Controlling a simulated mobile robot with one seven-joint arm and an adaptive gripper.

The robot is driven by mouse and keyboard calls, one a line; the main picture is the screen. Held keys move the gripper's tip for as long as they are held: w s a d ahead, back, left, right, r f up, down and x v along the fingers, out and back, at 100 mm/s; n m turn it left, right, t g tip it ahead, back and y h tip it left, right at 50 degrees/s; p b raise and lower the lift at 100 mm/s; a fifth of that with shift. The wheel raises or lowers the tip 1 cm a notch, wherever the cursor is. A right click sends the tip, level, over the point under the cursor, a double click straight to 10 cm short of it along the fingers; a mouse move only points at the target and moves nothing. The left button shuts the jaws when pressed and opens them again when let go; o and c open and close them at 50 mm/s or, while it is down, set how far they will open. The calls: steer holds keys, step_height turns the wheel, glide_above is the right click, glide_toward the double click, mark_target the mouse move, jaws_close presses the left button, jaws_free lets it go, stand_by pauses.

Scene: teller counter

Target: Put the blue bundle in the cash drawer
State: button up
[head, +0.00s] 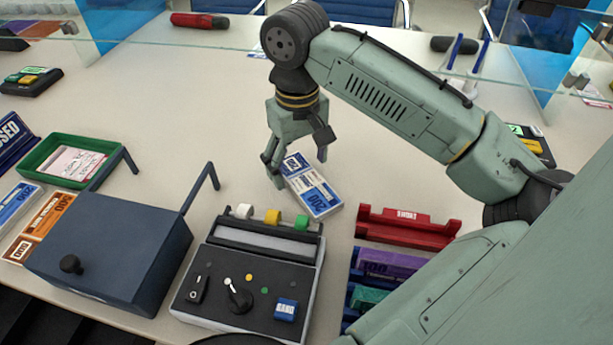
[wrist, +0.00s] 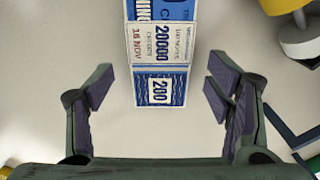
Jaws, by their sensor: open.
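The blue bundle (head: 317,195), a blue and white banded stack marked 200, lies flat on the counter behind the black device. My gripper (head: 297,168) is over its far end, pointing down. In the wrist view my gripper (wrist: 160,82) is open, with one finger on each side of the bundle (wrist: 159,60) and clear gaps to both. The bundle's far part runs out of the top of that view. A dark blue box (head: 125,240) with a black knob stands at the front left. It looks like the cash drawer; its inside is not visible.
A black device (head: 250,275) with coloured rolls stands in front of the bundle. A red holder (head: 405,228) and purple bundle (head: 390,263) are to the right. A green tray (head: 50,158) and other bundles lie left. The counter behind the bundle is clear.

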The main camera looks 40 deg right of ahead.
steer(key=shift+f, duration=0.7)
steer(key=shift+c, duration=0.5)
steer(key=c, duration=1.3)
steer(key=shift+r, duration=0.15)
